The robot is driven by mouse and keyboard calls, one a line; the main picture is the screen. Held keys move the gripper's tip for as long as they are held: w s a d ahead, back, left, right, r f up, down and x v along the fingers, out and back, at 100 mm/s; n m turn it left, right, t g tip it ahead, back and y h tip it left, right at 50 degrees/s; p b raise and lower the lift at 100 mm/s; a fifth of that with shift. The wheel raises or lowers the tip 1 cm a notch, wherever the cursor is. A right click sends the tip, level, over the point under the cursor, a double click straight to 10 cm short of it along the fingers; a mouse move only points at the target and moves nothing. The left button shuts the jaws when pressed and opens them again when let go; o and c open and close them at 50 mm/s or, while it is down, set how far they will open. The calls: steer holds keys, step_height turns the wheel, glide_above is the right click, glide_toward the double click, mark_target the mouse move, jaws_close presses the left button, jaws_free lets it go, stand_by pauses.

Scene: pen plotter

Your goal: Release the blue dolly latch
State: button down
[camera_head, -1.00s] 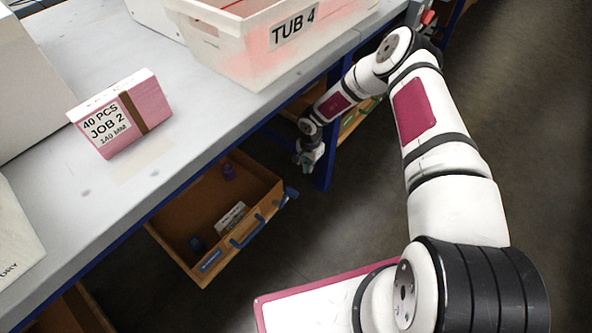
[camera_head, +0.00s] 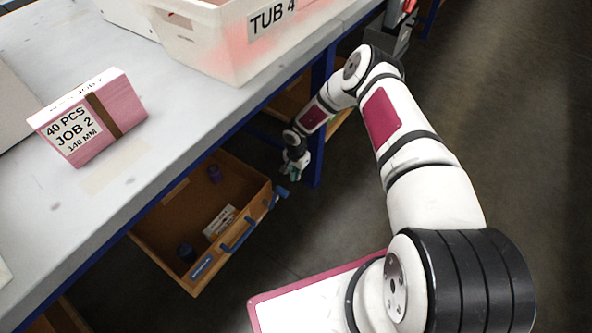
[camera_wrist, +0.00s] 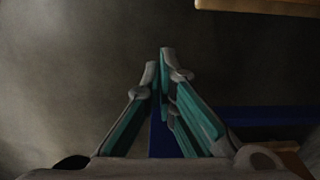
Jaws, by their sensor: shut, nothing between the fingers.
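A wooden box (camera_head: 160,245) stands low beneath the bench, open at the top. A small blue part (camera_head: 281,192) sticks out at its right corner; it may be the dolly latch, but it is too small to tell. My gripper (camera_head: 294,174) is low beside the bench leg, just above and right of that blue part. In the wrist view my gripper (camera_wrist: 158,62) has its teal-padded fingers together, with nothing held. A blue bar (camera_wrist: 260,117) shows behind the fingers there. Whether the fingers touch the blue part cannot be seen.
The box has a blue handle (camera_head: 238,236) on its front and small items inside. A blue bench leg (camera_head: 317,130) stands close to my gripper. The bench top (camera_head: 150,165) carries a pink JOB 2 pack (camera_head: 105,117) and TUB 4 (camera_head: 215,50). The floor at right is clear.

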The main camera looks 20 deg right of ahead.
steer(key=shift+s+a+f, duration=0.35)
steer(key=shift+s+a, duration=0.2)
steer(key=shift+a, duration=0.2)
steer(key=shift+s+a+f, duration=0.3)
steer(key=shift+s+a, duration=0.25)
steer(key=shift+a, duration=0.2)
steer(key=shift+a+b, duration=0.1)
steer(key=shift+b, duration=0.2)
